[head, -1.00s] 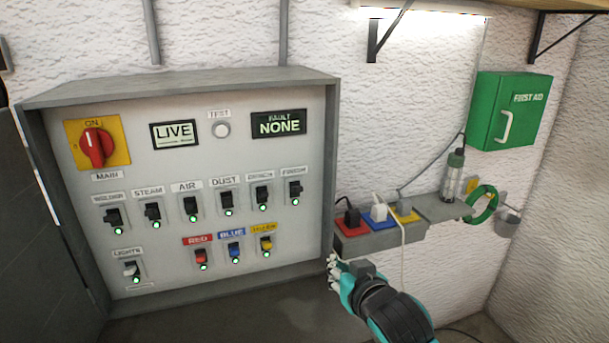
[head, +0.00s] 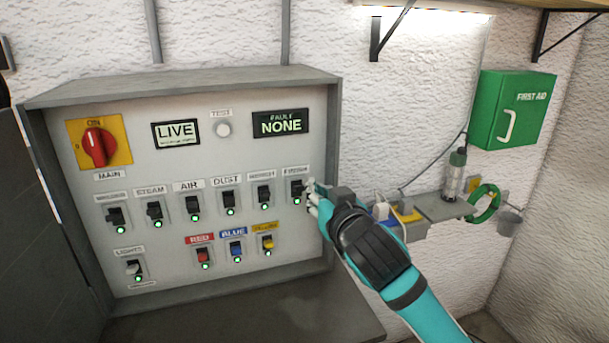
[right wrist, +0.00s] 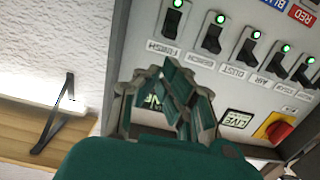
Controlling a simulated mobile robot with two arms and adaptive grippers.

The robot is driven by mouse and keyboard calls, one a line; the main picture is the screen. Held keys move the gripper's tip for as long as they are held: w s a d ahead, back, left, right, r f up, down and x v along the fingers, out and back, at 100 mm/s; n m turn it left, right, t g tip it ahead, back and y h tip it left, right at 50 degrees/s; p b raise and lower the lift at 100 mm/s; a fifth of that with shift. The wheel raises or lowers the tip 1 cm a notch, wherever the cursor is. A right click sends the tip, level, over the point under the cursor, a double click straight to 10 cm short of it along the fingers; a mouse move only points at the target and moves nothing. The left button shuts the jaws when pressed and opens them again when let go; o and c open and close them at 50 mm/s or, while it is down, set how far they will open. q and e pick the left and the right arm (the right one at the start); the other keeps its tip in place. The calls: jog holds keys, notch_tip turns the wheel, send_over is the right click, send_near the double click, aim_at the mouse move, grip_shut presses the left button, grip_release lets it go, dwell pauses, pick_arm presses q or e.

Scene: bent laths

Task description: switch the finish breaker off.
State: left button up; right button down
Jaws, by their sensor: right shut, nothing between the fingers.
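The finish breaker (head: 296,188) is the rightmost black toggle in the upper breaker row of the grey panel (head: 110,235). I cannot tell whether the fingertips touch the toggle. My left gripper is not in view.
Neighbouring breakers, such as the one left of finish (head: 264,195), sit close by with green lamps. The panel's raised side frame (head: 333,130) stands beside my right gripper. A shelf with plugs (head: 405,212) and a green first aid box (head: 512,110) are on the right.

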aim_at(299, 188)
jog(key=p+x, duration=0.3)
jog(key=x, duration=0.6)
jog(key=shift+s+d, duration=0.1)
